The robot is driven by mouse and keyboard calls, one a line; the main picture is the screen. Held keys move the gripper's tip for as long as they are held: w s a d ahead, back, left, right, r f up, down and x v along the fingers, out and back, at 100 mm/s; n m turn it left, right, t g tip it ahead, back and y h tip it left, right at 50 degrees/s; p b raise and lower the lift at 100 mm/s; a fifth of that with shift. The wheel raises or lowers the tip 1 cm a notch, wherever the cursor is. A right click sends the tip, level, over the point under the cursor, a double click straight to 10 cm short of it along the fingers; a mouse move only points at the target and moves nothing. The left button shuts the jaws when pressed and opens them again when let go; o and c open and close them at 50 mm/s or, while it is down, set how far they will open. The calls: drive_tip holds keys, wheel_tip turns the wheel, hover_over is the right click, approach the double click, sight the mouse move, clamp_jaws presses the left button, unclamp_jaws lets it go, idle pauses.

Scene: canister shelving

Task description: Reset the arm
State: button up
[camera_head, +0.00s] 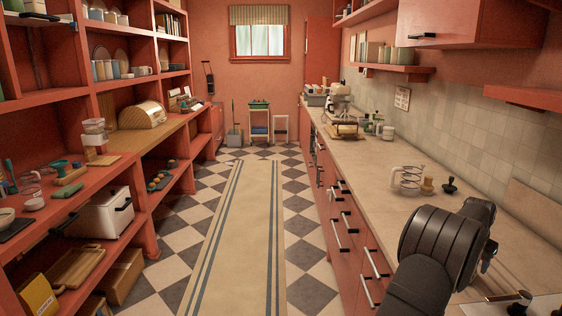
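My dark arm (445,245) rises from the bottom edge at the lower right and bends at a thick rounded joint. It is in front of the right-hand counter (395,158) and hides part of the counter and the drawers below. No fingers of my gripper show in this view, so its opening and anything in it are hidden. Several canisters (402,56) stand in a row on the small wall shelf (395,68) at the upper right.
A glass jug (408,181) and a dark tamper-like item (449,185) stand on the counter near my arm. A coffee machine (340,100) stands farther back. Red shelving (140,140) with many items lines the left. The aisle runner (242,235) is clear.

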wheel_tip(320, 180, down, 3)
drive_tip(key=shift+f, duration=0.15)
drive_tip(key=v, duration=1.1)
drive_tip(key=x, duration=1)
drive_tip(key=shift+f, duration=0.35)
drive_tip(key=shift+w+d+f, duration=0.1)
drive_tip(key=shift+d+f, duration=0.1)
drive_tip(key=shift+f, duration=0.1)
wheel_tip(320, 180, up, 4)
drive_tip(key=shift+f, duration=0.1)
drive_tip(key=s+d+r, duration=0.4)
drive_tip(key=s+r, duration=0.3)
drive_tip(key=s, duration=0.4)
drive_tip(key=shift+m, duration=0.4)
drive_tip(key=w+f, duration=0.2)
drive_tip(key=w, duration=0.1)
drive_tip(key=w+a+f, duration=0.1)
drive_tip(key=w+f, duration=0.2)
drive_tip(key=w, duration=0.1)
drive_tip(key=w+a+f, duration=0.1)
drive_tip(key=w+f, duration=0.1)
drive_tip(key=w, duration=0.2)
drive_tip(key=shift+w+f, duration=0.15)
wheel_tip(320, 180, down, 4)
drive_tip(key=shift+w+r, duration=0.1)
drive_tip(key=shift+r, duration=0.05)
drive_tip(key=shift+a+r, duration=0.3)
drive_tip(key=shift+r, duration=0.3)
